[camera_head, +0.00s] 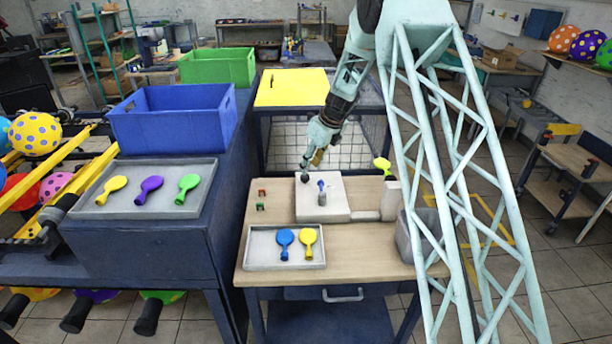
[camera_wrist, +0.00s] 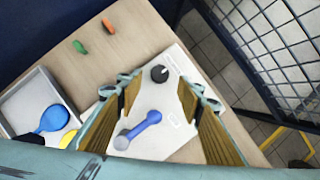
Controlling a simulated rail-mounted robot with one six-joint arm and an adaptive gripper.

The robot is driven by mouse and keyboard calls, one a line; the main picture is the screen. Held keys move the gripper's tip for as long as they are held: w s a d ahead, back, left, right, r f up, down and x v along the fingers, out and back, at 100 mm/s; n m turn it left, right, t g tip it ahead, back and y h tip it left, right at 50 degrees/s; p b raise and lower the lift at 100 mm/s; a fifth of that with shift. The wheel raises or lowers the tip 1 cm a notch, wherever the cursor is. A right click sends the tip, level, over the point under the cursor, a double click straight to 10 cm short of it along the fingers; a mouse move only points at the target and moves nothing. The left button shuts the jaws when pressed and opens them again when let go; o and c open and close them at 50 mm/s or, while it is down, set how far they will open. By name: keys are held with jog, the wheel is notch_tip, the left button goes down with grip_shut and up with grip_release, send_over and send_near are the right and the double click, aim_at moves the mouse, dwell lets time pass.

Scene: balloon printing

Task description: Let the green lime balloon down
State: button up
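A small yellow-green lime balloon (camera_head: 382,164) shows at the workbench's back right, just above a light grey upright block (camera_head: 390,198); I cannot tell how it is attached. It is not visible in the wrist view. A pale control box (camera_head: 335,205) on the bench carries a blue lever (camera_head: 321,187) and a black knob (camera_head: 304,178). My gripper (camera_head: 315,160) hangs over the box's back left, left of the lime balloon. In the wrist view my gripper (camera_wrist: 158,115) is open and empty, with the blue lever (camera_wrist: 138,130) and black knob (camera_wrist: 159,73) seen between its fingers.
A grey tray (camera_head: 262,261) with a blue and a yellow balloon lies at the bench front. Red (camera_head: 262,193) and green (camera_head: 260,207) clips lie left of the box. A grey bin (camera_head: 428,240) stands right. Another tray (camera_head: 125,210) holds yellow, purple and green balloons.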

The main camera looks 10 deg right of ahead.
aim_at(306, 176)
jog(key=shift+x, duration=3.1)
jog(key=c, duration=0.8)
jog(key=shift+c, duration=0.2)
